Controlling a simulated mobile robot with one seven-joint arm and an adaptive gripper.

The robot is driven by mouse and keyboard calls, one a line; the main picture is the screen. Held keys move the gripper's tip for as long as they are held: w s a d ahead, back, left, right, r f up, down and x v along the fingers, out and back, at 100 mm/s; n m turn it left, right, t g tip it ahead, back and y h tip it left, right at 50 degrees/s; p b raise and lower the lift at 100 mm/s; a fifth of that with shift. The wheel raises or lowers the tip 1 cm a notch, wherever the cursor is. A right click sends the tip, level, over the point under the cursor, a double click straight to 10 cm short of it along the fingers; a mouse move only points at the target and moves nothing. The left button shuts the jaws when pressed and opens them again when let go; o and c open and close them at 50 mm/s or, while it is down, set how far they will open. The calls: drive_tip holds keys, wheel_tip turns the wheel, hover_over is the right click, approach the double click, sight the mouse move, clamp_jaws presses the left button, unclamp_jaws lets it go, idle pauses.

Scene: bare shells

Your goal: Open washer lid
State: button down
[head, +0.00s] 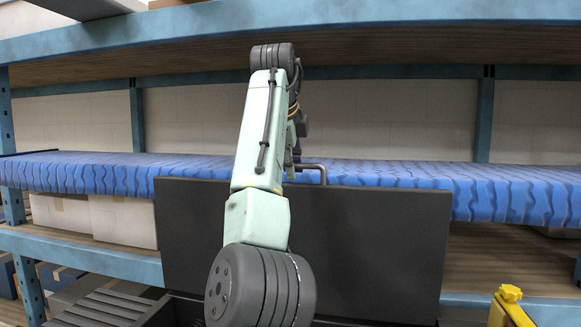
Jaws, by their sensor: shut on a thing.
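The washer lid (375,250) is a large flat dark grey panel, raised and facing me in the middle of the head view. A thin metal bar handle (316,167) sticks up at its top edge. My gripper (296,155) is at the left end of this handle, small and partly hidden behind my pale green arm. It is shut on the handle; the fingertips are hard to make out. The washer's body is mostly below the picture; a dark edge (185,308) shows under the lid. My arm covers the lid's left middle part.
A blue wavy-patterned shelf layer (420,180) runs behind the lid's top. A blue-edged shelf (420,18) spans above. Cardboard boxes (120,220) lie at the left, grey slatted crates (105,305) at lower left. A yellow post (510,300) stands at lower right.

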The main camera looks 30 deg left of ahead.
drive_tip(key=c, duration=1.7)
unclamp_jaws()
drive_tip(key=shift+o, duration=0.2)
drive_tip(key=shift+s+r, duration=0.1)
drive_tip(key=shift+r, duration=0.05)
drive_tip(key=shift+s+r, duration=0.15)
drive_tip(key=shift+r, duration=0.1)
drive_tip(key=shift+s+r, duration=0.25)
drive_tip(key=shift+r, duration=0.05)
drive_tip(key=s+d, duration=0.2)
drive_tip(key=s, duration=0.7)
drive_tip(key=s+d, duration=0.2)
drive_tip(key=s, duration=0.8)
drive_tip(key=shift+d+f, duration=0.15)
drive_tip(key=shift+d, duration=0.25)
drive_tip(key=shift+s, duration=0.1)
drive_tip(key=shift+c, duration=0.2)
